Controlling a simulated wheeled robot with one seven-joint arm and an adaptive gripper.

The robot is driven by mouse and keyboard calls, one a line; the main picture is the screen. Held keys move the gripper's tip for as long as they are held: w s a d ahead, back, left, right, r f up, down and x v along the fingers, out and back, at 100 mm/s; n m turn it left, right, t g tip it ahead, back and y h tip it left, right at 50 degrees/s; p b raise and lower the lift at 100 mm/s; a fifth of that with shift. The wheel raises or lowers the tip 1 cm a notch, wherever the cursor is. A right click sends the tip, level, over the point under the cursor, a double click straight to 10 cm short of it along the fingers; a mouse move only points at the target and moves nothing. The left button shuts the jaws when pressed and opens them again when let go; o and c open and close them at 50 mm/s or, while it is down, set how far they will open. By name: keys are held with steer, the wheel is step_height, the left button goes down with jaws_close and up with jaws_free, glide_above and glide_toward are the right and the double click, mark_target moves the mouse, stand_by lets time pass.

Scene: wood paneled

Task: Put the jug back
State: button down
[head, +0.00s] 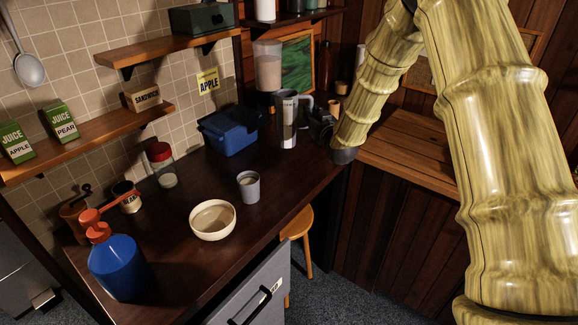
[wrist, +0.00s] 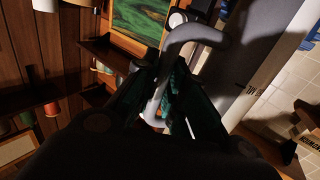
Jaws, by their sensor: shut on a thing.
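The jug (head: 287,122) is a tall grey-white vessel with dark lettering, near the back right end of the dark counter. It looks upright in the head view; I cannot tell whether its base touches the counter. My gripper (head: 318,122) is at its right side, partly hidden by my arm. In the wrist view my gripper (wrist: 167,98) is shut on the jug's pale looped handle (wrist: 196,34), and the jug's body (wrist: 262,62) fills the area to the right.
A dispenser (head: 267,68) stands behind the jug and a blue box (head: 229,132) to its left. A grey cup (head: 249,187), a cream bowl (head: 213,220) and a blue bottle (head: 118,267) stand nearer. Wooden shelves (head: 165,50) hang on the tiled wall. Counter between cup and jug is clear.

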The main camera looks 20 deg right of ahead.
mark_target(307, 127)
steer(key=shift+w+a+f, duration=0.1)
steer(key=shift+a+f, duration=0.05)
steer(key=shift+f, duration=0.2)
steer(key=shift+f+p, duration=0.35)
steer(key=shift+p, duration=0.05)
steer(key=f, duration=0.1)
steer(key=f+p, duration=0.1)
steer(key=f, duration=0.1)
steer(key=shift+a, duration=0.35)
steer(key=shift+f, duration=0.4)
steer(key=shift+d+f+p, duration=0.15)
steer(key=shift+f+p, duration=0.25)
steer(key=shift+f, duration=0.05)
step_height(307, 127, down, 3)
steer(key=shift+f+p, duration=0.2)
steer(key=shift+p, duration=0.35)
